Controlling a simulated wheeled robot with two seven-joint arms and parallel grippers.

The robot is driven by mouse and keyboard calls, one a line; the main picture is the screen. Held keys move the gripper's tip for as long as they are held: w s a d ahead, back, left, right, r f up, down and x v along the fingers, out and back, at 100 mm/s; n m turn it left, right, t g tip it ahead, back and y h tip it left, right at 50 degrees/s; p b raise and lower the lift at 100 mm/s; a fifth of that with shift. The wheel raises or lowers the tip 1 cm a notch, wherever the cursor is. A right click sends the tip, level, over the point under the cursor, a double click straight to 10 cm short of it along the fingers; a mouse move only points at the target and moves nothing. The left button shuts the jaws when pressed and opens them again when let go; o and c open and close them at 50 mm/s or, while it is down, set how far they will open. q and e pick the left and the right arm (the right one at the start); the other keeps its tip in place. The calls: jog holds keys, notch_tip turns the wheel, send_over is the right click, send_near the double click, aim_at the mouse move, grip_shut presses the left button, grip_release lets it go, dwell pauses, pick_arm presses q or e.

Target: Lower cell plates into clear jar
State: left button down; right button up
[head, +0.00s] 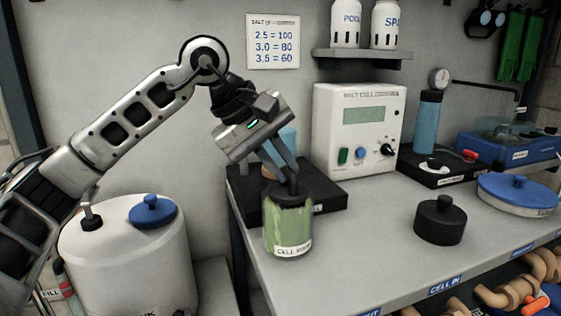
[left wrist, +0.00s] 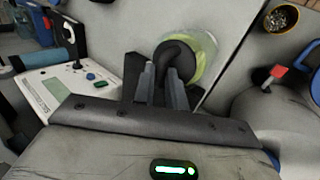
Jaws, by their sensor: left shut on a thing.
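The clear jar (head: 289,228) stands at the left front part of the bench. It holds green liquid and has a white label on its front. My left gripper (head: 290,176) points down just above the jar's mouth. Its fingers are shut on the dark handle of the cell plates (left wrist: 176,50), which sits over the jar opening. The jar (left wrist: 208,52) also shows in the left wrist view, around and behind the handle. The dark top of the plates is at the mouth; I cannot make out how deep the plates reach. My right gripper is not in view.
Behind the jar lies a black base (head: 325,190), and a white meter box (head: 358,130) stands at the wall. A black knobbed lid (head: 440,220) sits to the right. A white tank (head: 125,255) stands left of the bench. The bench between jar and lid is clear.

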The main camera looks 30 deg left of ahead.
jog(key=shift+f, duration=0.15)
pick_arm(q)
jog(key=c, duration=1.3)
grip_release()
jog(key=shift+c, duration=0.2)
jog(key=p+v, duration=0.2)
jog(key=v, duration=1.4)
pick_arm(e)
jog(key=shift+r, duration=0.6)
